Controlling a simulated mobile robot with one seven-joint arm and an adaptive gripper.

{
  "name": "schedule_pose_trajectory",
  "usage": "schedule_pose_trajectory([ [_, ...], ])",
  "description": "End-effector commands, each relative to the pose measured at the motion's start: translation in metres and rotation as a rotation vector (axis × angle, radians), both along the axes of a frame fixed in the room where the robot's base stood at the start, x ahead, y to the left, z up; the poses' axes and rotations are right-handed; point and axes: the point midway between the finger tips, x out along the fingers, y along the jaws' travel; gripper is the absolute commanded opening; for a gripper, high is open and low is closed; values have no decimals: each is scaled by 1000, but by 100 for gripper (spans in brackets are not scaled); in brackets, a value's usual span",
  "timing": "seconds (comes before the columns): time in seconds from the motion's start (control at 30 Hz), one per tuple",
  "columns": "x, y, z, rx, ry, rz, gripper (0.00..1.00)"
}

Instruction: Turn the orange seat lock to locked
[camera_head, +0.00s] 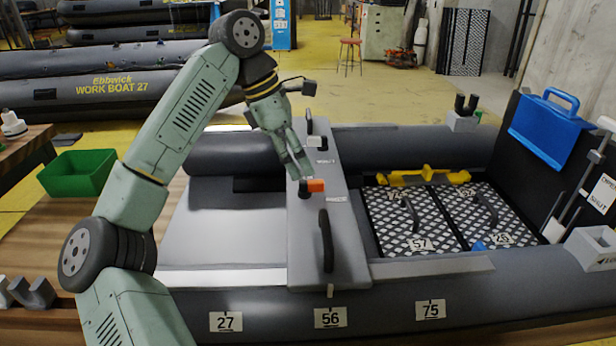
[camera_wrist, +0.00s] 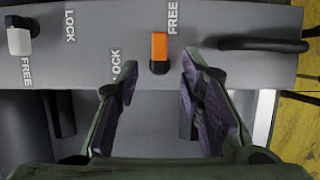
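The orange seat lock (camera_head: 315,185) is a small lever on the grey seat board (camera_head: 312,240) across the boat. In the wrist view the orange lever (camera_wrist: 159,46) points up from its dark pivot, alongside the word FREE (camera_wrist: 172,18). The word LOCK (camera_wrist: 116,66) stands to the left of the pivot. My gripper (camera_head: 299,176) is just beside the lever in the head view. In the wrist view my gripper (camera_wrist: 160,75) is open, with its fingers either side of the pivot and nothing between them. I cannot tell how high the fingertips are above the board.
A white lock (camera_wrist: 19,41) with its own labels sits further left in the wrist view. A black handle (camera_wrist: 262,44) lies right of the orange lever; it also shows in the head view (camera_head: 326,240). A green bin (camera_head: 78,173) stands on the wooden bench at left.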

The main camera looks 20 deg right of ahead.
Motion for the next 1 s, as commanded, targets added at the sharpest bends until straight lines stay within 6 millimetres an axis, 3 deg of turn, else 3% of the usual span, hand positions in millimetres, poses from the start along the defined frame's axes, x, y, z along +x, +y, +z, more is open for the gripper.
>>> schedule_pose_trajectory([
  [0.1,-3,-8,-21,-2,2,-2,35],
  [0.3,-5,-17,-41,-1,1,0,35],
  [0.67,-6,-19,-46,-2,0,0,35],
  [1.0,-6,-19,-45,-2,0,0,13],
])
